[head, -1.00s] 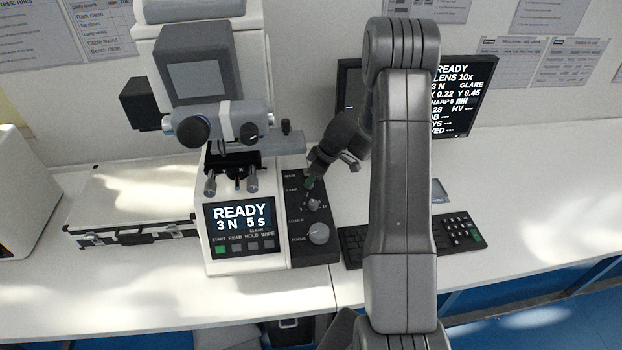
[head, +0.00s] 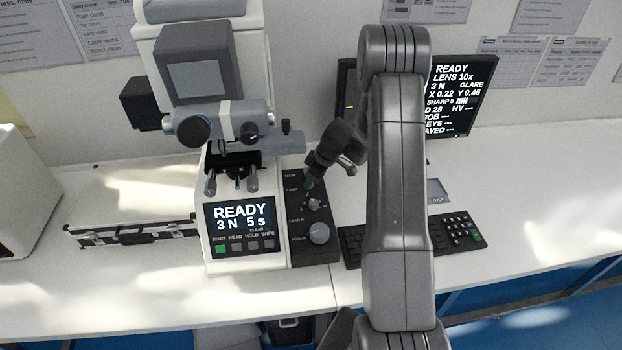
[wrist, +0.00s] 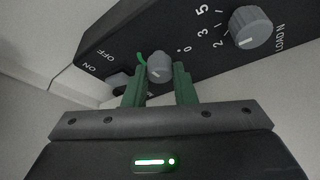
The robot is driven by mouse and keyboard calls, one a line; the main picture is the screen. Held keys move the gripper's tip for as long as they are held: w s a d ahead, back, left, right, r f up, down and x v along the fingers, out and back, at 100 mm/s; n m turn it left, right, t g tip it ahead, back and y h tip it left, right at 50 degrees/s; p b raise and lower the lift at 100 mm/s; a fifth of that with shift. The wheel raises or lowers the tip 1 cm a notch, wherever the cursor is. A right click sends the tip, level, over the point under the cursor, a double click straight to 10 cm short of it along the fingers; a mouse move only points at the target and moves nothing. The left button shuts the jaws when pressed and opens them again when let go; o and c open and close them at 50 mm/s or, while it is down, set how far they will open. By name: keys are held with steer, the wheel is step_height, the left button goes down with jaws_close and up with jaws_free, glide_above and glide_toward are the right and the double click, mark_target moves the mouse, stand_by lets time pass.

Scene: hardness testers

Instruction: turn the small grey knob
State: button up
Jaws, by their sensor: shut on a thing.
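The small grey knob (wrist: 160,67) sits on the dark sloped control panel in the wrist view, with a white mark on its face. A green arc is printed beside it. My gripper (wrist: 164,76) has its green fingers on either side of the knob and is shut on it. In the head view my gripper (head: 310,181) reaches down to the upper part of the dark side panel (head: 317,273), near the lamp label. There the fingers and wrist mostly hide the small knob.
The larger load knob (wrist: 250,27) is close on the right in the wrist view; a rocker switch (wrist: 120,80) is on the left. The focus knob (head: 319,233) is lower on the panel. The tester's grey eyepiece unit (head: 222,124) stands left of my gripper. A keyboard (head: 462,232) lies to the right.

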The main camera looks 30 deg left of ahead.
steer(key=shift+n, duration=0.3)
steer(key=shift+w+n+g+p, duration=0.15)
steer(key=shift+n+g+p, duration=0.3)
steer(key=shift+n, duration=0.55)
steer(key=n+g+h, duration=0.1)
steer(key=n, duration=0.2)
steer(key=shift+n, duration=0.3)
steer(key=n, duration=0.2)
steer(key=n+g+h, duration=0.1)
steer(key=n, duration=0.1)
steer(key=shift+w+a+g, duration=0.1)
steer(key=shift+a+g, duration=0.05)
steer(key=shift+g, duration=0.1)
steer(key=shift+n+h, duration=0.7)
steer(key=shift+n, duration=1)
steer(key=o, duration=1)
